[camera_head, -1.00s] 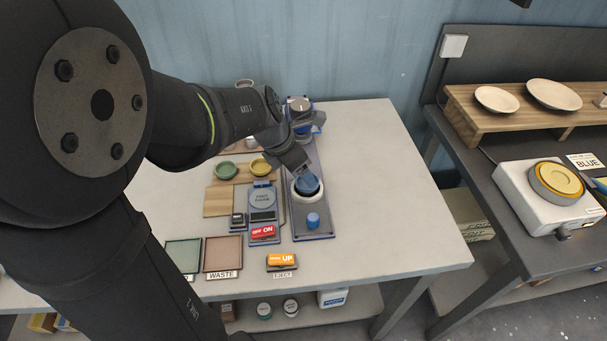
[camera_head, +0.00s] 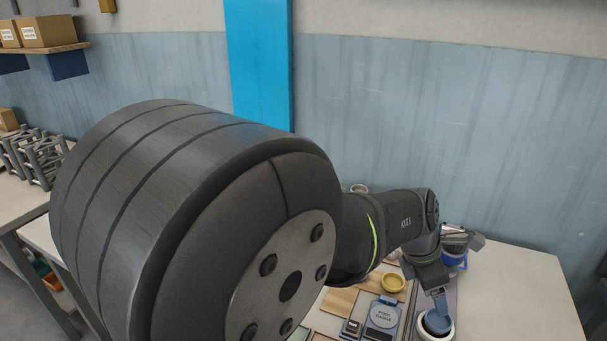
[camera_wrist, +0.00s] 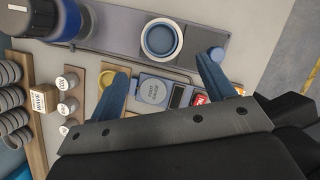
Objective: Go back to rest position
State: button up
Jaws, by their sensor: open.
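My gripper (camera_wrist: 163,66) shows in the wrist view with its two blue fingers wide apart and nothing between them. A blue dish (camera_wrist: 161,39) sits in a white ring on a grey panel, beyond the fingertips. In the head view my gripper (camera_head: 440,302) is at the lower right, just above the white ring (camera_head: 449,334).
A yellow dish (camera_head: 393,282) rests on a wooden board left of my gripper. A blue-and-black device (camera_head: 455,258) stands behind it. The wrist view shows stacked grey dishes (camera_wrist: 12,120) and labelled pots (camera_wrist: 70,82) at the left. The pale table top (camera_head: 525,295) on the right is clear.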

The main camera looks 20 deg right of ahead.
aim_at(440, 323)
jog(key=x, duration=1.1)
jog(key=shift+f, duration=0.2)
jog(key=shift+a+r, duration=0.1)
jog(key=shift+r, duration=1.55)
jog(key=shift+f, duration=0.15)
